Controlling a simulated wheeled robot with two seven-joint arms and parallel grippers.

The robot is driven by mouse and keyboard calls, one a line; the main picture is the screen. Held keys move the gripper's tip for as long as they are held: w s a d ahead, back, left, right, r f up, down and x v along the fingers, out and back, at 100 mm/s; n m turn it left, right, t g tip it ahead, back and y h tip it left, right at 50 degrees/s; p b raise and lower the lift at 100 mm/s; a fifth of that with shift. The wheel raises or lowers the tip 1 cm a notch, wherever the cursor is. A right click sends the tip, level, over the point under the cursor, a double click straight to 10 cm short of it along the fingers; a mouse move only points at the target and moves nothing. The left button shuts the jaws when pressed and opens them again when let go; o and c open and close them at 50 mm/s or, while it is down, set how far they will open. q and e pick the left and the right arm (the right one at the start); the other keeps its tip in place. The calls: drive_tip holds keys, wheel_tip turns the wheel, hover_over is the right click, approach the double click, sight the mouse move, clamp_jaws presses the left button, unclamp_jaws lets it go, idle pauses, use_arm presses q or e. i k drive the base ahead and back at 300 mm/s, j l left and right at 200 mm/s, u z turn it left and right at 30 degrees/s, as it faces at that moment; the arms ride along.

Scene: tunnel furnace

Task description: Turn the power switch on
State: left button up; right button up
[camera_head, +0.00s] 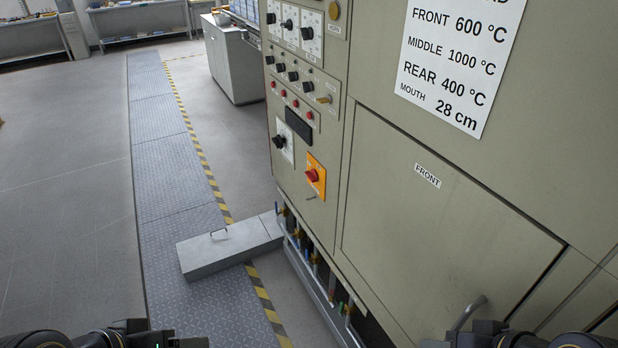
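A red rotary switch on an orange-yellow plate (316,176) sits low on the panel. A black rotary knob on a white plate (281,141) is above and left of it. Which one is the power switch cannot be read from labels. Dark parts of my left arm (120,338) show at the bottom left edge and of my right arm (510,338) at the bottom right. Both are well apart from the panel.
A grey metal box (228,248) lies on the floor before the panel. A metal floor strip (165,150) with yellow-black edging and open floor lie left.

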sight(312, 175)
drive_tip(key=z, duration=0.3)
drive_tip(key=i+j+z, duration=0.3)
drive_tip(key=j+z, duration=0.35)
drive_tip(key=i+j+z, duration=0.15)
drive_tip(key=z, duration=0.15)
drive_tip(key=i+j, duration=0.15)
drive_tip(key=j, duration=0.55)
drive_tip(key=i+j+z, duration=0.15)
drive_tip(key=j, duration=1.2)
drive_tip(key=i+z, duration=0.05)
drive_tip(key=i, duration=0.05)
